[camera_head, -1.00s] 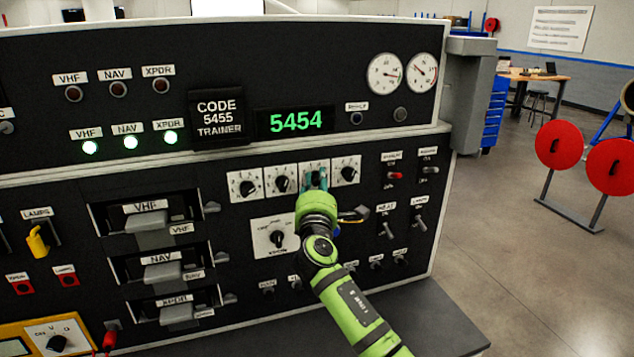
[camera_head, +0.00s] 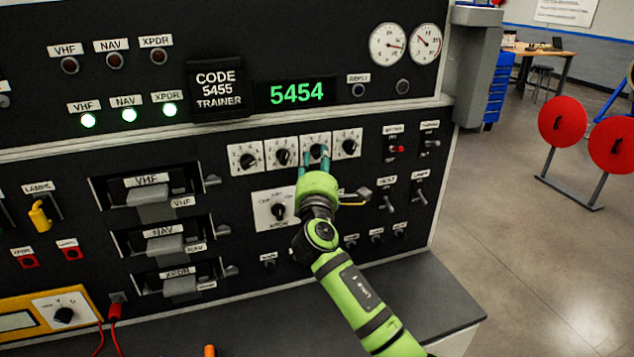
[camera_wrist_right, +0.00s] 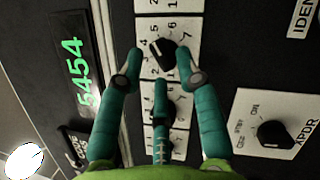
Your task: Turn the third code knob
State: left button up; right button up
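The third code knob (camera_head: 317,152) is a black knob on a white numbered plate in the upper row of the panel. My right gripper (camera_head: 313,160) is in front of it with its teal fingers pointing at the plate. In the right wrist view the third knob (camera_wrist_right: 161,52) lies between the spread fingertips of the right gripper (camera_wrist_right: 159,60). A gap shows on its left side; the right fingertip is close to it, and I cannot tell if they touch. The green display (camera_head: 297,93) reads 5454. The placard (camera_head: 219,90) reads CODE 5455 TRAINER. My left gripper is out of view.
The first (camera_head: 247,161), second (camera_head: 282,156) and fourth (camera_head: 348,146) code knobs sit close beside the third. The XPDR knob (camera_head: 279,211) is below. Toggle switches (camera_head: 391,200) stand out on the right. A dark ledge (camera_head: 420,305) runs along the panel's foot.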

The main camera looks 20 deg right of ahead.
jog(key=v, duration=0.9)
jog(key=shift+s, duration=0.3)
